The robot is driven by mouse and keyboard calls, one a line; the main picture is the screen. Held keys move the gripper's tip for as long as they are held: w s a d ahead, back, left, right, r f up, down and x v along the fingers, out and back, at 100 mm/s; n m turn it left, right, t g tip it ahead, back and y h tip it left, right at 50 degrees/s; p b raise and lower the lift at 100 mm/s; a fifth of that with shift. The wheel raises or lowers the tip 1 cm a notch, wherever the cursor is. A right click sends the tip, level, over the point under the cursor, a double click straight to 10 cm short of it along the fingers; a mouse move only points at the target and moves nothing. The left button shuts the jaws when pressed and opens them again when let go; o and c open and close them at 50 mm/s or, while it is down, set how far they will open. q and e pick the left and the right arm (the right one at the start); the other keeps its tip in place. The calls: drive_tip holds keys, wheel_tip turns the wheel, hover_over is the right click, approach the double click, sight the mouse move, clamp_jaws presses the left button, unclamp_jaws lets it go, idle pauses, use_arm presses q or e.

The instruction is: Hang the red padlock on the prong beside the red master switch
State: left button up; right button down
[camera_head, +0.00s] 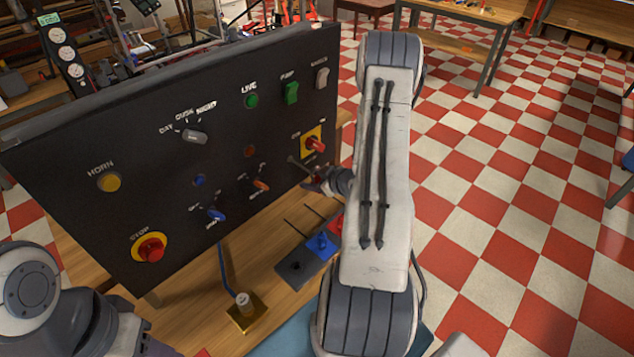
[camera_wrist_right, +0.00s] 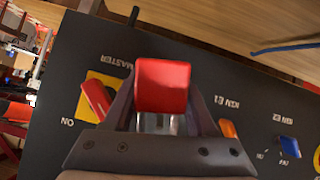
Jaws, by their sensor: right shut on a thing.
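The black panel carries the red master switch (camera_head: 315,144) on a yellow plate; it also shows in the right wrist view (camera_wrist_right: 96,97). My right gripper (camera_wrist_right: 163,122) is shut on the red padlock (camera_wrist_right: 163,84), held in front of the panel near the switch and apart from the prong in that view. In the head view the padlock is mostly hidden by my right gripper (camera_head: 322,181). My left arm shows at lower left; its fingers are unclear.
The panel (camera_head: 75,190) bears several knobs, lamps and buttons. Checkered floor is free at right.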

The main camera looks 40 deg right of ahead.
drive_tip(key=shift+w+a+f+b, duration=0.1)
drive_tip(key=shift+w+f+b, duration=0.1)
drive_tip(key=shift+w, duration=0.5)
drive_tip(key=shift+w+f+b, duration=0.25)
drive_tip(key=shift+w, duration=0.45)
drive_tip(key=shift+w+a+f+b, duration=0.1)
drive_tip(key=shift+w+f+b, duration=0.1)
drive_tip(key=shift+w, duration=0.5)
drive_tip(key=shift+c, duration=0.6)
unclamp_jaws()
drive_tip(key=shift+s, duration=0.1)
drive_tip(key=b, duration=0.2)
approach(295, 175)
drive_tip(key=v, duration=0.6)
drive_tip(key=shift+a, duration=0.1)
